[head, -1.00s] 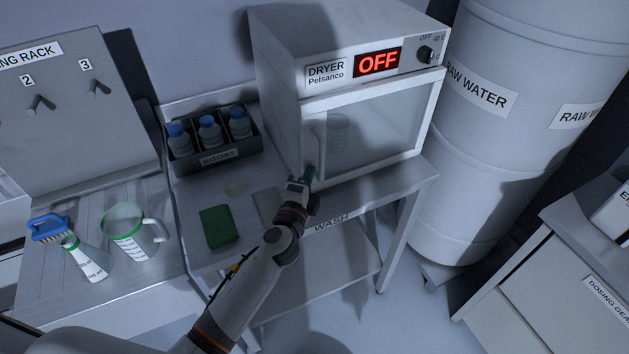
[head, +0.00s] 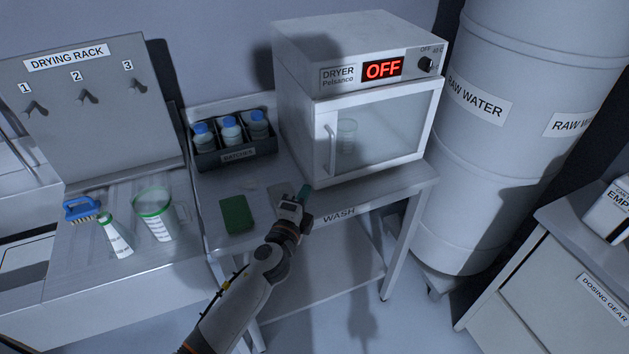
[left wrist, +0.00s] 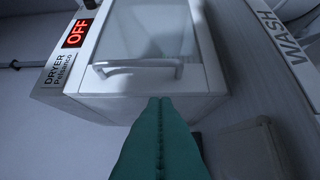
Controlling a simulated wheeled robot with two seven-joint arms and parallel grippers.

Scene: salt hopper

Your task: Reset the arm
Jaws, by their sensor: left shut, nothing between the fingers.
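My left gripper (head: 305,193) is over the front part of the wash bench, just below the lower left corner of the dryer (head: 350,60). Its green fingers are shut together and empty, and they also show in the left wrist view (left wrist: 160,130). The dryer door (head: 375,140) is closed, and its display reads OFF. The door handle (left wrist: 138,68) lies beyond the fingertips in the left wrist view, apart from them. A clear beaker (head: 347,136) shows through the door glass. My right gripper is in neither view.
A black crate of blue-capped bottles (head: 236,150), a green pad (head: 237,214) and a pale flat square (left wrist: 248,152) are on the wash bench. A raw water tank (head: 485,150) stands right.

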